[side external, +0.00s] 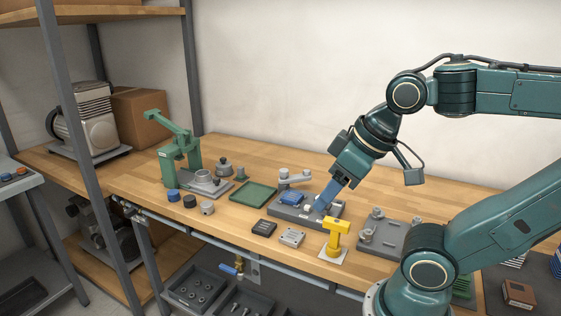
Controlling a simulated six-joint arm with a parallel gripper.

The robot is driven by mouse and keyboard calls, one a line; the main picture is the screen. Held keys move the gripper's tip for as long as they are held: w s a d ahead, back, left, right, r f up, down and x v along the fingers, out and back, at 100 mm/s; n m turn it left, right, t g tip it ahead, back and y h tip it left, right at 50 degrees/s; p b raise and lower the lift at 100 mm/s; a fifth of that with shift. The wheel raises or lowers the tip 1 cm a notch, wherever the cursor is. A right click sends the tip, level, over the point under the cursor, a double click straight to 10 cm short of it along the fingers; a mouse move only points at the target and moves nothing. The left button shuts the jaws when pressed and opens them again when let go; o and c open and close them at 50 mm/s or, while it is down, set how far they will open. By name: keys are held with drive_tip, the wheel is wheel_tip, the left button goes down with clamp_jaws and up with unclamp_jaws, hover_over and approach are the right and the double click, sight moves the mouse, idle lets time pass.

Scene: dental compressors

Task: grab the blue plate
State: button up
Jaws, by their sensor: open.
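A small blue plate (291,198) lies on the left part of a grey fixture tray (284,214) near the middle of the bench. My gripper (319,208) points down and to the left over the right part of that tray. It is open, and its fingertips are just right of the blue plate, apart from it. A small pale part (308,208) sits between the plate and the fingertips. The gap between the fingers is too small to make out, and whether the tips touch the tray cannot be told.
A yellow T-shaped tool (336,235) stands close in front of my gripper. Grey fittings (290,178) stand behind the tray. A green tray (253,193) and a green press (180,150) are to the left. A grey plate with posts (385,235) is to the right.

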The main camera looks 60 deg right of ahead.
drive_tip(key=o, duration=0.4)
drive_tip(key=shift+o, duration=0.2)
drive_tip(key=w+d+r+m+g, duration=0.25)
drive_tip(key=w+d+m, duration=0.75)
drive_tip(key=w, duration=0.5)
drive_tip(key=w+d+f+m+g, duration=0.1)
drive_tip(key=d+f+m, duration=0.1)
drive_tip(key=d, duration=0.5)
drive_tip(key=w+d+f+m+g+y, duration=0.1)
drive_tip(key=w+d+f+m, duration=0.1)
drive_tip(key=d+f, duration=0.3)
drive_tip(key=w+d+f+m+g, duration=0.1)
drive_tip(key=w+d+f+m, duration=0.1)
drive_tip(key=d, duration=0.6)
drive_tip(key=shift+w+d+f+m+y, duration=0.2)
drive_tip(key=shift+d+f+m+y, duration=0.2)
drive_tip(key=shift+f+m, duration=0.55)
